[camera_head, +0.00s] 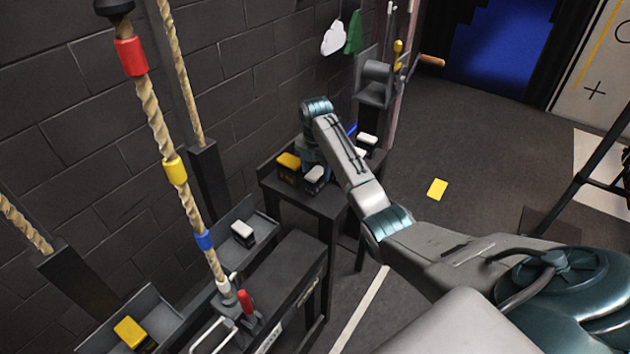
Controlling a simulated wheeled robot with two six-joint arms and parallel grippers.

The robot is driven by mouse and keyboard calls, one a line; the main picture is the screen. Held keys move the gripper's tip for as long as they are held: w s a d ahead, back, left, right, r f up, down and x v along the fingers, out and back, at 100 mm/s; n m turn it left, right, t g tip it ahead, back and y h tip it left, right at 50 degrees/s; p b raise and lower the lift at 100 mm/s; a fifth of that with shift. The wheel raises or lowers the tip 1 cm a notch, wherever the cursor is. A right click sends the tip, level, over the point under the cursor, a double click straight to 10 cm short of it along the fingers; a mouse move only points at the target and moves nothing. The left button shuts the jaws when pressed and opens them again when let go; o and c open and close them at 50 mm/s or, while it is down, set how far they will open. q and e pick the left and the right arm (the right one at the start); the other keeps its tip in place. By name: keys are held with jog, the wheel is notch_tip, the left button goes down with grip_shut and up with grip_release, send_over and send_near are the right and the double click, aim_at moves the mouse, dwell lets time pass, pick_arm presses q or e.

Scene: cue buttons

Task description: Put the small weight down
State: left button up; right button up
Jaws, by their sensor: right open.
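Several small dark blocks, some white-topped and some yellow-topped, look like weights. On the dark side table are a yellow-topped weight (288,166), a white-topped weight (314,178) and another white-topped weight (367,141). In the trays at the rail are a white-topped weight (242,233) and a yellow-topped weight (130,331). I cannot tell which is the small weight. My right gripper (309,158) is open, pointing down over the side table among the weights. My forearm and wrist partly hide it. I see nothing held in it. My left gripper is not in view.
The dark side table (325,205) stands against the brick wall. A yellow card (437,189) lies on open floor.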

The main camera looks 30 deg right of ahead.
aim_at(315, 172)
jog(key=shift+w+f+p, duration=0.1)
jog(key=shift+f+p, duration=0.35)
jog(key=shift+f, duration=1.6)
jog(key=c, duration=1.3)
jog(key=shift+w+d+r, duration=0.1)
grip_shut()
